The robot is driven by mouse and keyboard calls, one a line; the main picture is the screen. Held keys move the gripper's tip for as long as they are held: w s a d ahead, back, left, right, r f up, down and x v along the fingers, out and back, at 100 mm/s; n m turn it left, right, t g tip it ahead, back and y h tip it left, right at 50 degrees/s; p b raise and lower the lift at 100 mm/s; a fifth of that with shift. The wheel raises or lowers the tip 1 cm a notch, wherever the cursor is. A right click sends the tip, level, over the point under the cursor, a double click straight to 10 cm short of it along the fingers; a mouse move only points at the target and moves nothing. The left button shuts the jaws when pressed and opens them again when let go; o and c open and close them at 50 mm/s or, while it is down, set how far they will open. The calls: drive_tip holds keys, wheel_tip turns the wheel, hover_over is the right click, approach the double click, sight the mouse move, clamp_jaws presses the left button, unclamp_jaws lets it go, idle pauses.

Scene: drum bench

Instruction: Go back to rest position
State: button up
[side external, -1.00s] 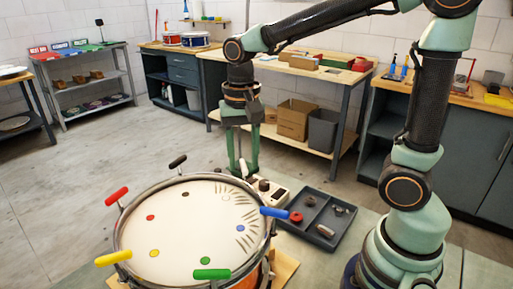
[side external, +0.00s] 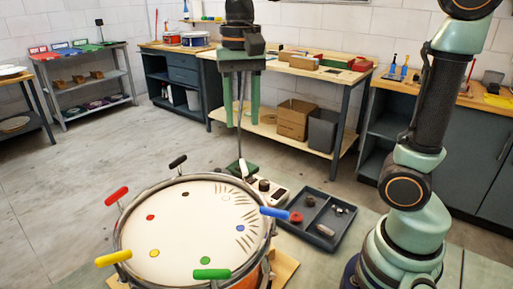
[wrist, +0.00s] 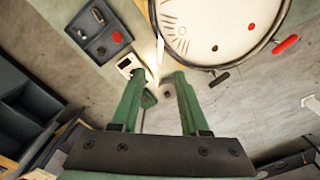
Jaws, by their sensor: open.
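My gripper (side external: 242,122) is raised above the bench behind the drum in the side view, its two green fingers apart and pointing down. In the wrist view my gripper (wrist: 160,75) is also open, with nothing held between its fingers. A thin grey rod (side external: 240,138) rises from a small green base (side external: 240,167) up to between the fingers; I cannot tell whether it touches them. The green base (wrist: 149,98) also shows in the wrist view.
The drum (side external: 190,222) with coloured handles around its rim stands at front. A beige device (side external: 272,191) and a dark tray (side external: 318,228) with small parts lie right of it. A workbench (side external: 300,72) stands behind. The air around my gripper looks clear.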

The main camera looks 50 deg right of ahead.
drive_tip(key=s+d+f+n+t, duration=0.3)
drive_tip(key=s+f+n+t, duration=0.2)
drive_tip(key=n, duration=0.3)
drive_tip(key=shift+d+f+t, duration=0.3)
drive_tip(key=shift+d+f, duration=0.1)
drive_tip(key=shift+f, duration=0.15)
idle(1.0)
